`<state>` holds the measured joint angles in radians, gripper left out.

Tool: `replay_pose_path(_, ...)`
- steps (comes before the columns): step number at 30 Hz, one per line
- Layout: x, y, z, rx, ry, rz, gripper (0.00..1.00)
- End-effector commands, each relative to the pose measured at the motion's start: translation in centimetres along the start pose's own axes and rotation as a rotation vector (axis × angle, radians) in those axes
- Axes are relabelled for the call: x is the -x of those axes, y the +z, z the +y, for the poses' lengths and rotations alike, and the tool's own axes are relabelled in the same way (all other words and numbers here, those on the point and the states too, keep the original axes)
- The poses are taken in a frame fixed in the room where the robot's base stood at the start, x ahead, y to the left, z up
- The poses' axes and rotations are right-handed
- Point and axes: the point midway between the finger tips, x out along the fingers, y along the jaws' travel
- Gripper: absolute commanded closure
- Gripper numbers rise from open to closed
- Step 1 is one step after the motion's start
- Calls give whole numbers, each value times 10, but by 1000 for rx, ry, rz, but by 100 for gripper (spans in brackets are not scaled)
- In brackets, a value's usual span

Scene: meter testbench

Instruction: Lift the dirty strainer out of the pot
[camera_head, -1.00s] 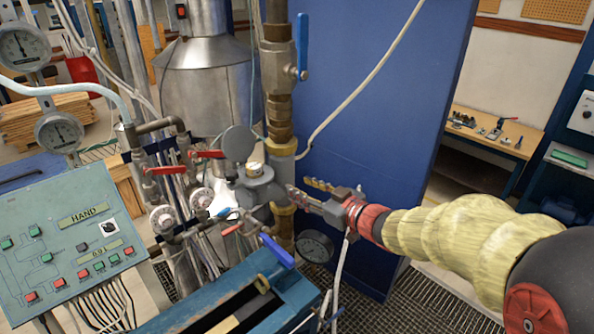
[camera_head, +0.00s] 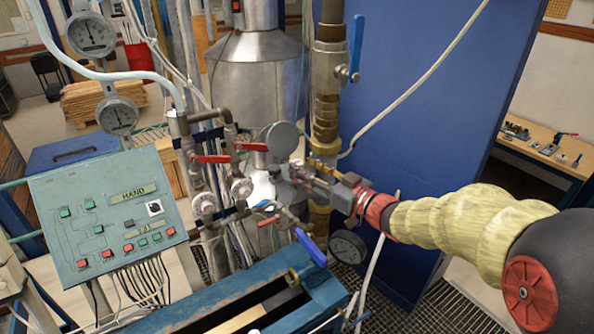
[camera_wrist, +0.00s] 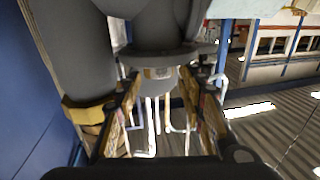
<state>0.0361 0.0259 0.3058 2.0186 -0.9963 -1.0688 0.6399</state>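The grey pot (camera_head: 287,192) sits on the pipework, its round grey lid (camera_head: 282,140) standing up behind it. In the upside-down wrist view, the pot's grey flange (camera_wrist: 165,55) is at the top centre. A pale short cylinder (camera_wrist: 158,72), apparently the strainer's top, sticks out of it. My gripper (camera_head: 297,172) reaches in level from the right, over the pot. In the wrist view my gripper (camera_wrist: 165,92) has its fingers apart on either side of the pale cylinder; I cannot tell whether they touch it. The strainer's body is hidden inside the pot.
A thick vertical pipe with brass fittings (camera_head: 326,110) stands close behind my gripper, with a blue panel (camera_head: 420,110) beyond. Red-handled valves (camera_head: 212,159) and a control panel (camera_head: 115,215) are at left.

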Motion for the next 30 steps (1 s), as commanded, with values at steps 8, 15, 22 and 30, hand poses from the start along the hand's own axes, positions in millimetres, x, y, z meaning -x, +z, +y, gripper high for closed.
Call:
replay_pose_path(8,-36,1,0,-1,-2,-1,60)
replay_pose_path(15,-40,1,1,0,1,-1,60)
replay_pose_path(22,-40,1,1,0,0,-1,71)
replay_pose_path(30,-40,1,1,0,0,-1,86)
